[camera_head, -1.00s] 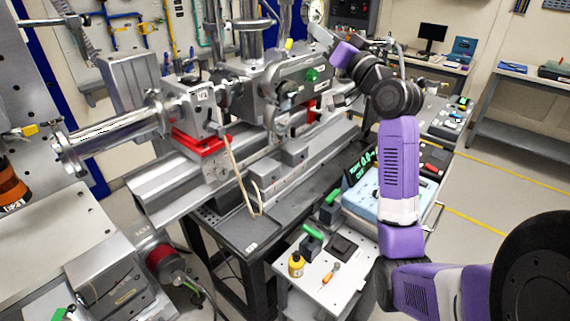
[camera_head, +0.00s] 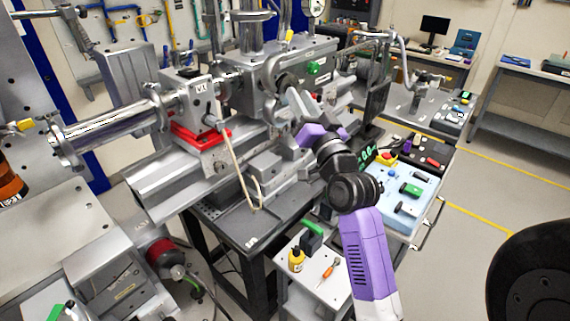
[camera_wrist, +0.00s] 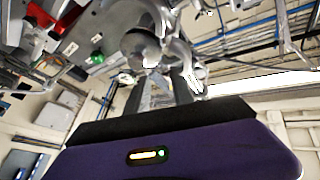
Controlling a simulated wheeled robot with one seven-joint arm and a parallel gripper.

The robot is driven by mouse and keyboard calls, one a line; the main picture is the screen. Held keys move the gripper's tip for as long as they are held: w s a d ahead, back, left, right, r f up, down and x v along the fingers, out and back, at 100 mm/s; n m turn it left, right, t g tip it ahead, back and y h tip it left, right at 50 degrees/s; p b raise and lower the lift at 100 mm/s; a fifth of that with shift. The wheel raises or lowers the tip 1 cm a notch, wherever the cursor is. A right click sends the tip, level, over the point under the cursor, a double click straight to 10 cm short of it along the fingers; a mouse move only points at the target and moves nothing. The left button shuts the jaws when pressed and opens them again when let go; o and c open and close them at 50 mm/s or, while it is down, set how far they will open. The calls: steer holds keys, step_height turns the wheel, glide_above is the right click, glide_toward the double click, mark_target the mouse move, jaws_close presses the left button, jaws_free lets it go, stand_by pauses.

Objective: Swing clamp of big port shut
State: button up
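The big port (camera_head: 283,83) is a round, shiny metal flange on the front of the grey chamber, left of a green knob (camera_head: 313,69). Curved silver metal, which looks like its clamp, rings the port, but my gripper partly covers it and I cannot tell how far the clamp stands open. In the wrist view the round port (camera_wrist: 140,45) is just beyond the fingers, with bright curved metal to its right. My gripper (camera_head: 294,98) is at the port's lower right in the head view. I cannot tell whether it touches the clamp or how wide its fingers are.
A red-based valve block (camera_head: 200,135) with a hanging cable loop stands left of the port. Below right are a pale blue panel (camera_head: 400,200) and a small cart (camera_head: 315,268) with a yellow bottle. Free floor lies at right.

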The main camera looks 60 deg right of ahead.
steer(key=s+a+f+n+y, duration=0.1)
steer(key=s+a+f+n, duration=0.1)
steer(key=a+f, duration=0.7)
steer(key=shift+a+f+y, duration=0.2)
steer(key=shift+a+y, duration=0.2)
steer(key=shift+a, duration=1.2)
steer(key=shift+s, duration=0.1)
steer(key=shift+c, duration=0.2)
